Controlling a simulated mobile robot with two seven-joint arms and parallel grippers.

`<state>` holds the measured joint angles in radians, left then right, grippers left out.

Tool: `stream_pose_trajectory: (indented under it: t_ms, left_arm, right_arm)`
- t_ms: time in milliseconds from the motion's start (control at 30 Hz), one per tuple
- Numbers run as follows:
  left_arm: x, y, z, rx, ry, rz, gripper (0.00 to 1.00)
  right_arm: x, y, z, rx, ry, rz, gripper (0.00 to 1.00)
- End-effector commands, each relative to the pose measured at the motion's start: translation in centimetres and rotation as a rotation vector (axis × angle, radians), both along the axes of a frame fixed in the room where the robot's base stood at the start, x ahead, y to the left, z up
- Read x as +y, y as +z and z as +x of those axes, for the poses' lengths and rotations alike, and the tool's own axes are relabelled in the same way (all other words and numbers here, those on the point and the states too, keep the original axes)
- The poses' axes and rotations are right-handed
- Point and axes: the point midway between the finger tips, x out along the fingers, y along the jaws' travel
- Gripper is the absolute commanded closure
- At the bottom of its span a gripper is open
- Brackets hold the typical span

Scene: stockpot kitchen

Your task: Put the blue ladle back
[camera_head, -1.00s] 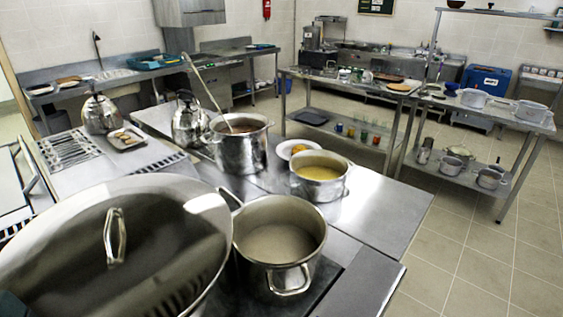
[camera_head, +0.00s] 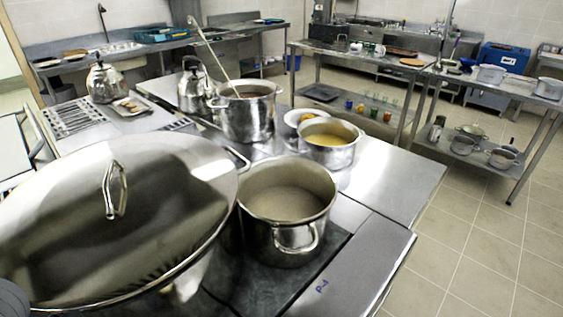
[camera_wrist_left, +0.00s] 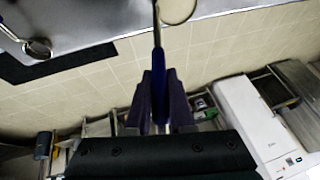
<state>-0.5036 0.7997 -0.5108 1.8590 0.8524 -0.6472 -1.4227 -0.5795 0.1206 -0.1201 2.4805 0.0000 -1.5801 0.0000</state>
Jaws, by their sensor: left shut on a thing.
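In the left wrist view my left gripper (camera_wrist_left: 159,80) is shut on the blue ladle (camera_wrist_left: 159,95), with the dark blue handle between its fingers. The ladle's shaft runs up the picture to a round pale bowl (camera_wrist_left: 178,9) that the top edge cuts off. The ladle hangs in front of tiled floor in this view. The head view does not show the blue ladle clearly. My right gripper is in neither view.
A large lidded pot (camera_head: 110,215) fills the near left. An open pot of pale liquid (camera_head: 290,190) stands beside it. Behind are a pot of yellow soup (camera_head: 327,143) and a tall pot (camera_head: 247,112) with a long grey-handled utensil in it. Bare counter (camera_head: 395,185) lies right.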

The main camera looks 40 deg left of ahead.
Motion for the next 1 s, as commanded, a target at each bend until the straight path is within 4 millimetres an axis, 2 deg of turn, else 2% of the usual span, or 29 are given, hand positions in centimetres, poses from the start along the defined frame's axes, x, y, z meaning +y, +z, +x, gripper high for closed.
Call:
stream_pose_trajectory:
  t_ms: [367, 400, 633, 1000]
  left_arm:
    - [-0.04, -0.53, 0.09, -0.003, -0.001, -0.001, 1.0]
    - [-0.02, -0.51, 0.01, 0.0, -0.001, 0.0, 0.77]
    - [-0.01, -0.44, 0.01, 0.0, 0.0, 0.0, 0.51]
    - [0.2, 0.17, -0.05, 0.0, 0.0, 0.001, 0.49]
  right_arm:
    - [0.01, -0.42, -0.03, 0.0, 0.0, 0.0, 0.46]
    - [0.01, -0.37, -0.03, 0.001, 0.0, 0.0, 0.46]
    - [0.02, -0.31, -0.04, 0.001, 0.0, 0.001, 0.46]
    - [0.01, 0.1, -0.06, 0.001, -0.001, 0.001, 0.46]
